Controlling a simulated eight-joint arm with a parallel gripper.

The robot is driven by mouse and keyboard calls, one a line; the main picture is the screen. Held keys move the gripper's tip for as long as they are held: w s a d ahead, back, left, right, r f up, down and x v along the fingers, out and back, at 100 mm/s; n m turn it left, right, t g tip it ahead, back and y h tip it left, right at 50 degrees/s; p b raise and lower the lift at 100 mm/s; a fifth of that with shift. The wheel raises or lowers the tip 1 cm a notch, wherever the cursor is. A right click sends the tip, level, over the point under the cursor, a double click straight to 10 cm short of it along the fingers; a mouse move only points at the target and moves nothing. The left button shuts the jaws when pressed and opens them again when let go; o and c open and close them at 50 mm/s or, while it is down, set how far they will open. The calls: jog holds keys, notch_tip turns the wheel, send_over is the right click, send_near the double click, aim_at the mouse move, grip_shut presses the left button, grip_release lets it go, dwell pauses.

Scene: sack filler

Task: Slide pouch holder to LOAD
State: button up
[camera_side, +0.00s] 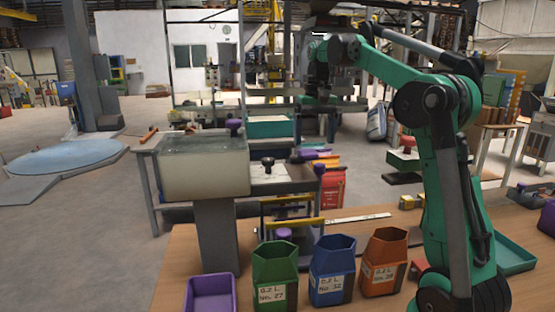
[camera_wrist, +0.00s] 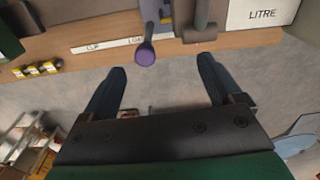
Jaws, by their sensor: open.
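In the wrist view a purple knob on a short stem (camera_wrist: 146,52) stands out from the bench edge, beside a white strip (camera_wrist: 105,45) lettered CLIP and LOAD. The knob is near the LOAD end of the strip. I cannot tell for sure that this knob belongs to the pouch holder. My gripper (camera_wrist: 162,65) is open and empty, its two dark fingers wide apart, with the knob showing between and beyond their tips. I cannot tell whether the knob is within reach. In the side view a frame with yellow bars (camera_side: 292,222) stands at the bench, with a purple knob (camera_side: 284,234) low on it.
Green (camera_side: 275,275), blue (camera_side: 332,270) and orange (camera_side: 384,262) pouches and a purple tray (camera_side: 210,292) line the front of the wooden bench. A cloudy hopper (camera_side: 203,172) stands at left. A LITRE label (camera_wrist: 262,15) and yellow blocks (camera_wrist: 38,69) show in the wrist view.

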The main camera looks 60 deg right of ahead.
aim_at(321, 164)
jog(key=d+f, duration=0.1)
jog(key=d+f+n, duration=0.1)
jog(key=d, duration=0.1)
jog(key=shift+s, duration=0.1)
jog(key=shift+c, duration=0.6)
jog(key=shift+f, duration=2.8)
grip_shut()
jog(key=shift+s+d, duration=0.1)
